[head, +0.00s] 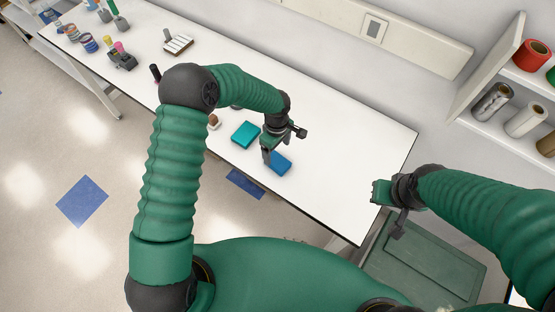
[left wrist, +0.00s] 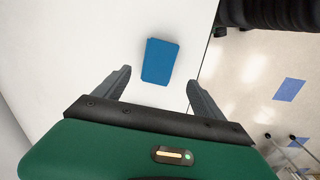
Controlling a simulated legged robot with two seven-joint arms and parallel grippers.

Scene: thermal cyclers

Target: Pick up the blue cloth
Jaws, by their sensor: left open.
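The blue cloth (head: 281,163) lies flat on the white table, near its front edge. In the left wrist view the blue cloth (left wrist: 160,62) is a small folded rectangle just beyond the fingertips, roughly between their lines. My left gripper (head: 281,150) is above the table at the cloth and hides part of it in the head view. In the left wrist view its two fingers (left wrist: 160,80) are spread apart with nothing between them. My right gripper (head: 384,205) is off the table's right front side, away from the cloth; its finger opening is unclear.
A teal cloth or box (head: 245,134) lies left of the blue cloth. A small brown item (head: 213,122) sits near my left arm. A white rack (head: 177,43) and several bottles stand at the far left. The white table (head: 345,135) is clear to the right. Shelves (head: 500,118) hold rolls.

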